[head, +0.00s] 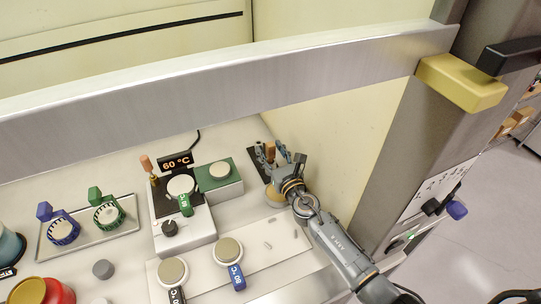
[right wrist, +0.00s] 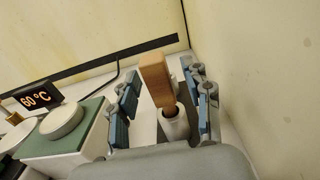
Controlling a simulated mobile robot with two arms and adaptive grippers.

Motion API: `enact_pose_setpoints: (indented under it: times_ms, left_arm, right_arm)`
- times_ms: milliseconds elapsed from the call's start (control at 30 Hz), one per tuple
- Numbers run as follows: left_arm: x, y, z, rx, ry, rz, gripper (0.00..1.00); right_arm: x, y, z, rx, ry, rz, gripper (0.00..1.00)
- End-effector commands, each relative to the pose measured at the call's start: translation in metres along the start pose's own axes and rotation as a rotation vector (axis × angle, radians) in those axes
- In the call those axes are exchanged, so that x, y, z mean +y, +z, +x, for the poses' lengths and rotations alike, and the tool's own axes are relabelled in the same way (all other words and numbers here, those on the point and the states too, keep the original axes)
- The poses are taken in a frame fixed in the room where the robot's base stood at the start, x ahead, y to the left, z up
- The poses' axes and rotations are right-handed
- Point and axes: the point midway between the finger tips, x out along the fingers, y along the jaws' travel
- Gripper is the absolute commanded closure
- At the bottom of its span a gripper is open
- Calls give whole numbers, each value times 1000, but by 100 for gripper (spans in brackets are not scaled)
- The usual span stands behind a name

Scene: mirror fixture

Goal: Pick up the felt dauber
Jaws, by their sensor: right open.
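The felt dauber appears to be the piece with a block-like wooden handle (right wrist: 156,80) in the right wrist view. Below the handle is a pale cylindrical part (right wrist: 174,126) with a dark opening; whether it is the dauber's head or a holder I cannot tell. In the head view the wooden handle (head: 270,151) shows at the back right of the bench. My right gripper (head: 281,155) is open, its blue-padded fingers (right wrist: 165,100) on either side of the handle, with visible gaps. The dauber's lower end is hidden. My left gripper is not in view.
A green-topped block (head: 236,183) and a hotplate with a 60 °C display (head: 176,162) stand left of my gripper. A cream wall (right wrist: 260,80) is close on the right. A metal bar (head: 240,80) crosses above the bench.

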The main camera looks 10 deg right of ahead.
Motion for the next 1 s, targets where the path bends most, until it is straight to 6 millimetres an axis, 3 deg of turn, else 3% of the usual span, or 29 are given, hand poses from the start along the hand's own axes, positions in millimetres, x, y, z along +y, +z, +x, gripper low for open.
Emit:
enact_pose_setpoints:
  times_ms: [267,500,833,1000]
  left_arm:
    - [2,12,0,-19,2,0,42]
    - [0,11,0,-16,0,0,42]
    - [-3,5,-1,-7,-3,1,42]
    - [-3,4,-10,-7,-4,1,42]
  right_arm:
    - [0,0,3,0,0,0,51]
    - [0,0,3,0,0,0,100]
    - [0,1,3,1,-1,0,100]
    - [0,10,3,0,0,0,100]
